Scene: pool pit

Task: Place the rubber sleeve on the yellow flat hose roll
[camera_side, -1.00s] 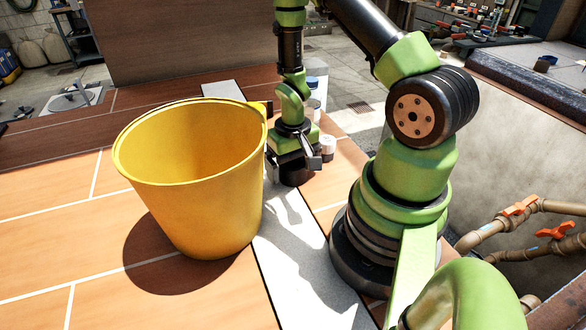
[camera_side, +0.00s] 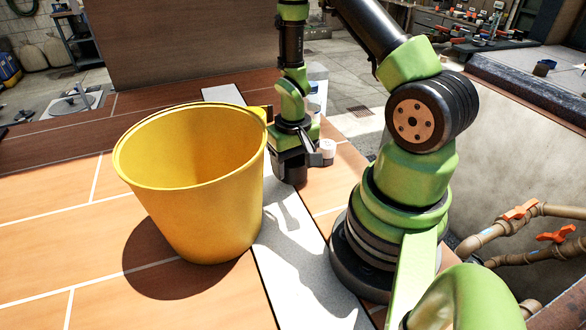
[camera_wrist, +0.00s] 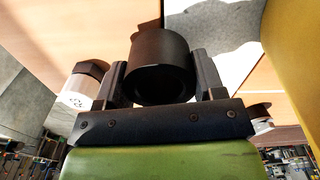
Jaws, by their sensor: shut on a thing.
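My gripper (camera_wrist: 162,78) is shut on a short, hollow black cylinder, the rubber sleeve (camera_wrist: 160,54). A finger presses on each side of it, and its dark open end faces the wrist camera. In the side view my gripper (camera_side: 291,160) points down just right of the yellow bucket, with the dark sleeve (camera_side: 291,174) at its lower end. The sleeve appears over the pale strip; I cannot tell how high. I cannot make out the yellow flat hose roll in either view; the bucket or my arm may hide it.
The large yellow bucket (camera_side: 195,205) stands close left of my gripper; its wall (camera_wrist: 298,60) fills the wrist view's right edge. A small white cylinder (camera_side: 327,149) and a pale bottle (camera_side: 317,80) stand right and behind. Tiled surface (camera_side: 50,230) left of the bucket is clear.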

